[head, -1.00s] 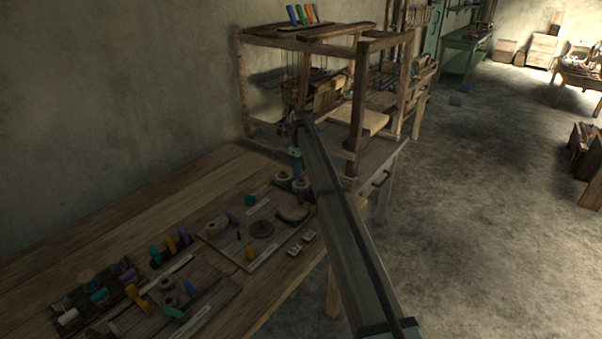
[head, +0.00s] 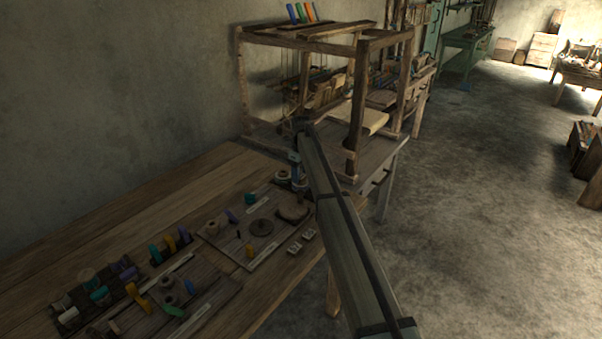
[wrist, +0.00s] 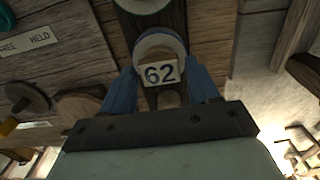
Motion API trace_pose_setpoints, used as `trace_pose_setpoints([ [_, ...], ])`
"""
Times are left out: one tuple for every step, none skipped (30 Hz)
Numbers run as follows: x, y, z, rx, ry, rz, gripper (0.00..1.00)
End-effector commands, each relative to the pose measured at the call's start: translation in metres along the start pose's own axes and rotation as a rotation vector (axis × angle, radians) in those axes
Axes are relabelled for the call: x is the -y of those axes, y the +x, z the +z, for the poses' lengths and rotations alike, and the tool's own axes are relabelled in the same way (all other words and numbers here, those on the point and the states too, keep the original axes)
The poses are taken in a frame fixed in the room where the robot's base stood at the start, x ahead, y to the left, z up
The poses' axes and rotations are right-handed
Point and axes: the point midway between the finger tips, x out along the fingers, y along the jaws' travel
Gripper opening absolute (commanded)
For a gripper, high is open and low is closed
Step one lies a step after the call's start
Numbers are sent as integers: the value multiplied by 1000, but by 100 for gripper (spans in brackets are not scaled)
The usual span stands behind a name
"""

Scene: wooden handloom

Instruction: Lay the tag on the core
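The tag (wrist: 158,73), a small pale plate with a dark "62", sits between the blue fingertips of my gripper (wrist: 160,78) in the wrist view. The fingertips are at its left and right edges, so the gripper looks shut on it. A round core with a pale rim (wrist: 160,42) is just beyond the tag, which overlaps its near edge in the picture. I cannot tell whether they touch. In the head view my gripper (head: 294,162) is low over the pale spools (head: 283,177) at the far end of the bench; the tag is not discernible there.
A second round spool with a green rim (wrist: 142,4) is just beyond the core. A label strip (wrist: 27,40) and a dark wooden disc (wrist: 27,98) lie to the left. The wooden loom (head: 358,110) stands behind the gripper. Boards with coloured pieces (head: 165,290) fill the near bench.

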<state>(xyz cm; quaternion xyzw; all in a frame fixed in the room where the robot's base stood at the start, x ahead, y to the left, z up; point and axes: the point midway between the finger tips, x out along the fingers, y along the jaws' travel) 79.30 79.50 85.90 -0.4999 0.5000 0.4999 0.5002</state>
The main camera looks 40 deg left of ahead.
Motion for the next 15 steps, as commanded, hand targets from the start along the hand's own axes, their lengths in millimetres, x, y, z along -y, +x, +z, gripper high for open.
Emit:
trace_pose_setpoints([
  [0, 0, 0, 0, 0, 0, 65],
  [0, 0, 0, 0, 0, 0, 68],
  [0, 0, 0, 0, 0, 0, 71],
  [0, 0, 0, 0, 0, 0, 71],
  [0, 0, 0, 0, 0, 0, 71],
  [0, 0, 0, 0, 0, 0, 71],
  [0, 0, 0, 0, 0, 0, 71],
  [0, 0, 0, 0, 0, 0, 71],
  [0, 0, 0, 0, 0, 0, 71],
  [0, -1, 0, 0, 0, 0, 71],
  [0, -2, 0, 0, 0, 0, 71],
  [0, -3, 0, 0, 0, 0, 71],
  [0, -5, 0, 0, 0, 0, 71],
  [0, -8, 0, 0, 0, 0, 71],
  [0, -12, 0, 0, 0, 0, 71],
])
